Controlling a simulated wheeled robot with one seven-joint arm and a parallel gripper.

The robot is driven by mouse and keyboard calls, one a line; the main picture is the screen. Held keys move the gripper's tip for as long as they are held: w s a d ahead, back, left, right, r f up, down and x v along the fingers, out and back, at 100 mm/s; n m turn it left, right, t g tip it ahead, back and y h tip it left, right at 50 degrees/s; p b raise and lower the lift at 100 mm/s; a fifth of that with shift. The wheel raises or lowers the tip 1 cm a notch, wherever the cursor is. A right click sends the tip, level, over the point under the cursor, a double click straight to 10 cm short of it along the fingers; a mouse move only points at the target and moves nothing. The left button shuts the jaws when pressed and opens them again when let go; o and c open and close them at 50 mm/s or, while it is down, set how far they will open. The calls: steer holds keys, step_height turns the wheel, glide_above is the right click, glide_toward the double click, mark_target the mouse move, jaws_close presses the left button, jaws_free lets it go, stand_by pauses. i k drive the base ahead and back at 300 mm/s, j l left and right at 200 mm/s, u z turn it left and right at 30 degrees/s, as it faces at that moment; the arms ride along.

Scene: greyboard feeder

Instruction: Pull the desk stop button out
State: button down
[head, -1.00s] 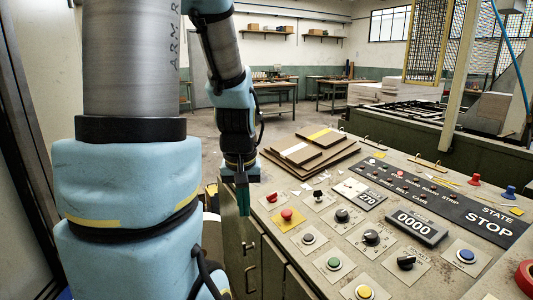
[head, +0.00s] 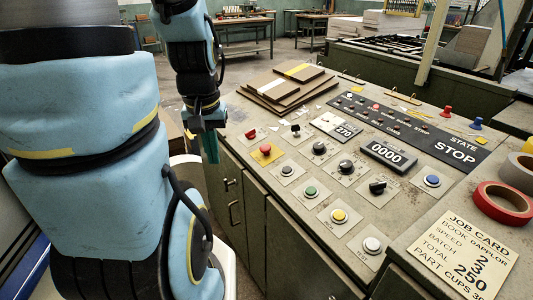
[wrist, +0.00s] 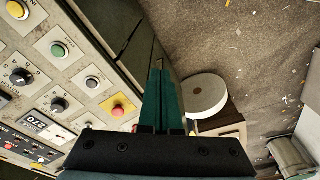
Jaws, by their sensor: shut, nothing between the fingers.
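The desk stop button is a red mushroom head on a yellow square plate (head: 265,150), near the left edge of the sloping desk panel. In the wrist view the red button (wrist: 118,111) lies just left of my fingers. My gripper (head: 210,150) has green fingers pointing down, shut and empty. It hangs just left of the panel's edge, beside the button and apart from it. In the wrist view the shut fingers (wrist: 160,75) reach past the desk edge over the cabinet side and floor. Whether the button is in or out I cannot tell.
Other buttons and knobs crowd the panel, with a green button (head: 310,191) and a black knob (head: 346,167) nearby. Cardboard sheets (head: 285,85) lie at the back. A white roll (wrist: 206,95) stands below, beside the desk.

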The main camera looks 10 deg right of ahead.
mark_target(265, 148)
steer(key=i+j, duration=0.7)
steer(key=i+z, duration=0.05)
steer(key=i, duration=0.05)
